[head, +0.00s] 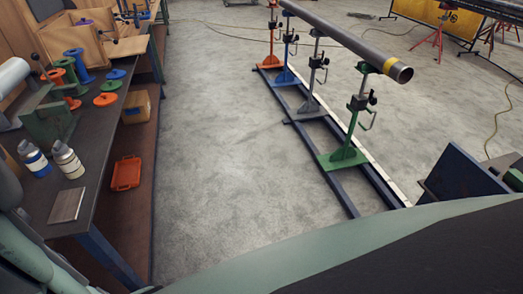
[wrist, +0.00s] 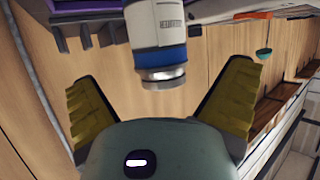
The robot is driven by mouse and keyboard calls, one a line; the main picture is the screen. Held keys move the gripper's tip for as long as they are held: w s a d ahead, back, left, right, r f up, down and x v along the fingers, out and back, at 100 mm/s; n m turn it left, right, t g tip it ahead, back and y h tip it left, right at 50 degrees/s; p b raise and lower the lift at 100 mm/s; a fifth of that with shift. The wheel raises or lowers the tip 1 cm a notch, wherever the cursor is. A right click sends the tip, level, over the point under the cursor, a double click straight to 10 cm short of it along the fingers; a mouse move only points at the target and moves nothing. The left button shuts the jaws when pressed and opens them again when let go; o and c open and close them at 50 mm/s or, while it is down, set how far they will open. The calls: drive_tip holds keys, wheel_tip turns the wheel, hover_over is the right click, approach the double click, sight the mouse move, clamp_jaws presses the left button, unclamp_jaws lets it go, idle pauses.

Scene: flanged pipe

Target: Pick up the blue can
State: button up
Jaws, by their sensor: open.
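The blue can (head: 34,159), whitish with a blue band and a silver top, stands upright on the dark workbench (head: 101,130) at the left of the head view. In the wrist view, a can with a blue band (wrist: 157,33) shows at top centre, its silver end toward me; its far end is cut off by the frame. My gripper (wrist: 165,72) is open, with its two yellowish fingers spread wide. The can's silver end lies between the fingertips in the picture, and no finger touches it. My gripper does not show in the head view.
A second, greyer can (head: 67,160) stands close right of the blue can. A small flat block (head: 67,205) lies nearer the front. Green clamp-like equipment (head: 46,115) and coloured spools (head: 77,65) stand behind. Open floor (head: 225,150) separates the bench from the pipe (head: 340,39) on stands.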

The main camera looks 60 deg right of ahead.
drive_tip(key=p+x, duration=0.2)
drive_tip(key=x, duration=0.1)
drive_tip(key=shift+s+a+r+p, duration=0.1)
drive_tip(key=shift+a+p, duration=0.1)
drive_tip(key=shift+p, duration=0.1)
drive_tip(key=shift+p+x, duration=0.3)
drive_tip(key=shift+x, duration=0.55)
drive_tip(key=c, duration=1.3)
drive_tip(key=shift+c, duration=0.5)
